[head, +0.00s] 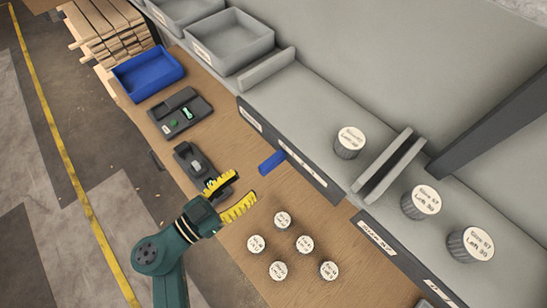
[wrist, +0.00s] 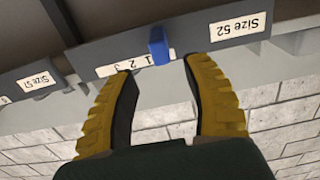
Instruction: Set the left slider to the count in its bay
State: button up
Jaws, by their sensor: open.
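The blue left slider (head: 271,161) sticks out from the dark front edge of the left bay (head: 317,174). In the wrist view the slider (wrist: 157,46) covers part of a white number strip (wrist: 110,70). Digits, upside down, show to its left, and a bit of blank strip shows to its right. One ribbed jar with a "Left" label (head: 349,142) stands in this bay. My gripper (head: 245,185) is open and empty, its yellow fingers pointing at the slider. In the wrist view the slider lies beyond the gap between the fingertips (wrist: 158,66), apparently untouched.
Slanted dividers (head: 388,168) separate the right bay, where two jars (head: 421,202) (head: 470,245) stand. Several small jars (head: 282,220) sit on the wooden bench below. Dark fixtures (head: 180,113) and a blue bin (head: 148,74) lie at upper left. Grey trays stand behind.

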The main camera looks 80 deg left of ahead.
aim_at(273, 161)
jog(key=p+x, duration=0.1)
jog(key=x, duration=0.9)
jog(key=shift+r, duration=0.1)
grip_shut()
